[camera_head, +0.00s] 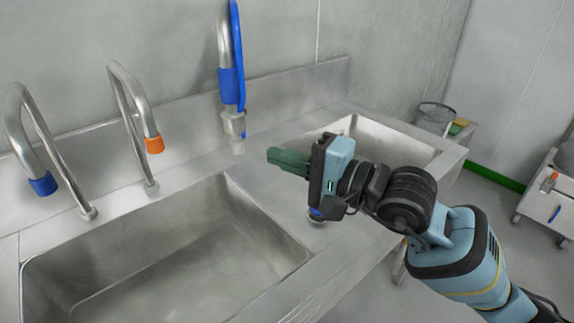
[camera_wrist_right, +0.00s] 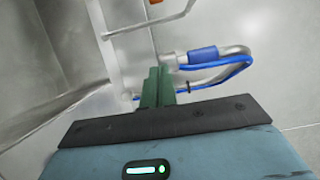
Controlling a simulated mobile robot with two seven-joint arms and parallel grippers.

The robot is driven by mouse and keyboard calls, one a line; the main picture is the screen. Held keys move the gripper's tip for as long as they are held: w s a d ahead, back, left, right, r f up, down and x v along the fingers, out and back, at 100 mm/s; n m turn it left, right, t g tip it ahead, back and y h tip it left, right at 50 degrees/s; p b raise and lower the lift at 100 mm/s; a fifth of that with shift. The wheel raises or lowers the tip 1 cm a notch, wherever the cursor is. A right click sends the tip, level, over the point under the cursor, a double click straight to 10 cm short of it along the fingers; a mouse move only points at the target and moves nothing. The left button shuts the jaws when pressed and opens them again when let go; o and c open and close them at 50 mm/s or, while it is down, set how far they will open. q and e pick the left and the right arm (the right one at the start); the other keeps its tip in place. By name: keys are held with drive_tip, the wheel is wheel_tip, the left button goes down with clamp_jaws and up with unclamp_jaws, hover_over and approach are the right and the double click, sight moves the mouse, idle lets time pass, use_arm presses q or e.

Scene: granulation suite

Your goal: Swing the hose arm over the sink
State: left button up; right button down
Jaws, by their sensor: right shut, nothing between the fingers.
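The hose arm (camera_head: 228,85) is a bent metal pipe with a blue sleeve, a blue hose along it and a grey nozzle end. In the head view it hangs at the back, above the deck between the two basins of the sink (camera_head: 300,262). My right gripper (camera_head: 272,157) has green fingers, shut and empty, pointing left, just right of and slightly below the nozzle with a visible gap. In the right wrist view the shut fingers (camera_wrist_right: 158,75) are in front of the hose arm (camera_wrist_right: 205,56), overlapping its lower hose. I cannot tell whether they touch. My left gripper is not in view.
Two curved taps, one with a blue tip (camera_head: 42,184) and one with an orange tip (camera_head: 154,144), stand at the left basin. A wire basket (camera_head: 434,118) is beyond the right basin. A white cart (camera_head: 545,195) stands at the right. The left basin is empty.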

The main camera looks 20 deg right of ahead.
drive_tip(key=shift+s+a, duration=0.1)
drive_tip(key=shift+s, duration=0.9)
